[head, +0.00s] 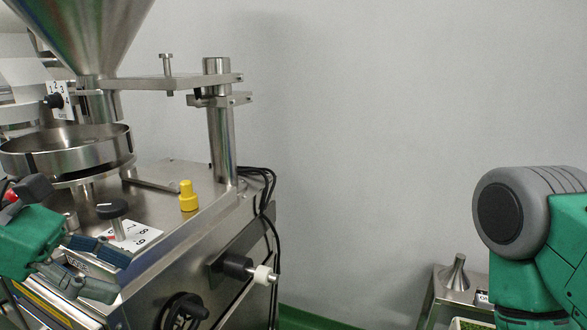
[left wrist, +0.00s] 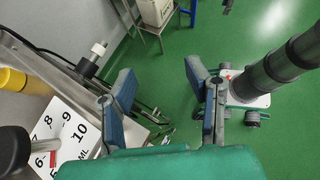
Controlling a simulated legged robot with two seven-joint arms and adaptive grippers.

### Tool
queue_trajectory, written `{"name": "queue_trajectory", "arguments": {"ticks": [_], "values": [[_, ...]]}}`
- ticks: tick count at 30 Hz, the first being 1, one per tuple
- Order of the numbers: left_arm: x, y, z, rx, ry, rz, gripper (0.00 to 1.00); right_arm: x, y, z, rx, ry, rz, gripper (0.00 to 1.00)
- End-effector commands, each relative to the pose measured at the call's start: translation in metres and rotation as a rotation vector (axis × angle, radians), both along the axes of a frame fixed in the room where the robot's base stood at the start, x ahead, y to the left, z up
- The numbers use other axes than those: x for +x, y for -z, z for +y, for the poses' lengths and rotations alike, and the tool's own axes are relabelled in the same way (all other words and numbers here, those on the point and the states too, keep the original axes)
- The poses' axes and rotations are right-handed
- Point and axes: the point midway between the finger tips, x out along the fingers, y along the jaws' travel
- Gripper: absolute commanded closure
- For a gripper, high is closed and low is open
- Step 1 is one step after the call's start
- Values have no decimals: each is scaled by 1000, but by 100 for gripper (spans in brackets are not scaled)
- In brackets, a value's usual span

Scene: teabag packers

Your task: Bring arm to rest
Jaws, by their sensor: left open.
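My left gripper (head: 120,274) comes in from the lower left in the head view. It is over the front edge of the steel machine, beside the black knob (head: 112,208) and its white number plate (head: 138,238). In the left wrist view my left gripper (left wrist: 160,84) has its two blue-padded fingers spread apart, with nothing between them but green floor beyond. A green and grey part of my right arm stands at the right edge of the head view. My right gripper is not in view.
The steel filling machine (head: 185,240) with its funnel (head: 85,30) and round pan (head: 65,150) fills the left. A yellow cap (head: 188,196) stands on its top. A small metal cone (head: 456,273) sits on a bench at lower right. The space before the wall is clear.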

Motion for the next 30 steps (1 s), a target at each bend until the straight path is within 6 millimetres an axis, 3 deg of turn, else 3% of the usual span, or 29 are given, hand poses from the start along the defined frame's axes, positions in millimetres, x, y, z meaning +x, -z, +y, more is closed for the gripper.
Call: {"name": "queue_trajectory", "arguments": {"ticks": [8, 15, 18, 24, 30], "values": [[-6, 106, 3, 335, 101, 14, 56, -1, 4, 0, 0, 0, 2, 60], [-34, 243, 35, 798, 388, -57, 56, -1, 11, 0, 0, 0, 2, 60], [-50, 289, 50, 955, 565, -131, 56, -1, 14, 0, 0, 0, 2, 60], [-86, 359, 67, 1118, 991, -339, 56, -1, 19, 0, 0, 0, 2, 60], [-134, 406, 62, 1056, 1426, -565, 56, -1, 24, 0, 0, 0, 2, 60]]}}
